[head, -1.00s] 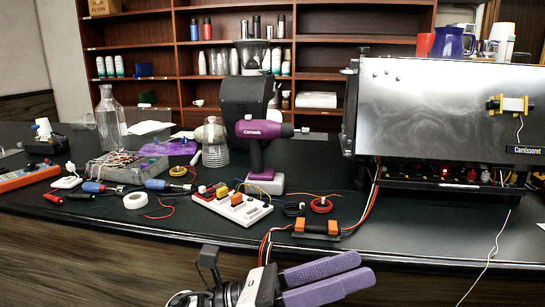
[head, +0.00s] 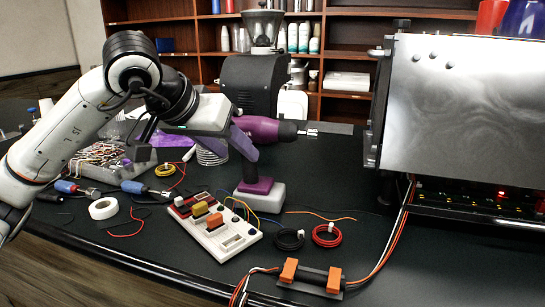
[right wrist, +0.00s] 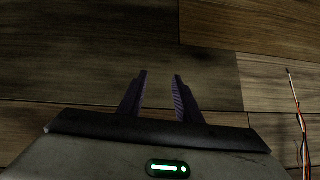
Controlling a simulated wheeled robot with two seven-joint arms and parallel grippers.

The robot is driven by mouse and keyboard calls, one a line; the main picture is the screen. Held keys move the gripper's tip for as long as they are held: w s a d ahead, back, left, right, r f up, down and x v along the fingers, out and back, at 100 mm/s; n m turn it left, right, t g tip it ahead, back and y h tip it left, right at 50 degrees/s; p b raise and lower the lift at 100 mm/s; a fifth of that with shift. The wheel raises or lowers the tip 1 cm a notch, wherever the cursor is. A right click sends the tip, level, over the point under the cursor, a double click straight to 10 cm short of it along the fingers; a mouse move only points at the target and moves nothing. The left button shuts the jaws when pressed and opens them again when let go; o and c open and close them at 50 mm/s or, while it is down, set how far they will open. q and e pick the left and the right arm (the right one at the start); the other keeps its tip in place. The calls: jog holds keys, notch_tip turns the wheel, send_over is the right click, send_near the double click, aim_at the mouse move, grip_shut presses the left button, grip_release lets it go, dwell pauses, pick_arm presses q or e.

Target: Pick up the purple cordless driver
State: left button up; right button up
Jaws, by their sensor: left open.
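The purple cordless driver (head: 270,129) stands upright on its purple and light-grey base (head: 260,195) on the dark counter, its nose pointing right. My left gripper (head: 248,142) reaches in from the left at the rear of the driver's body and upper handle. It is open; one purple finger shows in front of the driver, and the other is hidden. I cannot tell whether the fingers touch the driver. My right gripper (right wrist: 161,82) shows in the right wrist view, with two fingers apart and nothing between them, over a wooden surface.
A white switch block (head: 228,236) sits in front of the driver, with black and red wire coils (head: 327,235) to its right. A dark grinder (head: 253,85) stands behind. A metal-panelled brewer (head: 460,120) fills the right side. A tape roll (head: 103,208) lies at the left.

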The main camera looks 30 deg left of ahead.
aim_at(245, 162)
pick_arm(q)
jog(key=x, duration=0.3)
jog(key=shift+w+a+f, duration=0.1)
jog(key=shift+a+f, duration=0.1)
jog(key=shift+f, duration=0.05)
jog(key=shift+s+f+x, duration=0.1)
jog(key=shift+x, duration=1.45)
jog(key=shift+s+f+x, duration=0.1)
jog(key=shift+f+x, duration=0.05)
jog(key=shift+x, duration=1.35)
grip_shut()
jog(key=shift+w+r, duration=0.1)
jog(key=shift+r, duration=0.2)
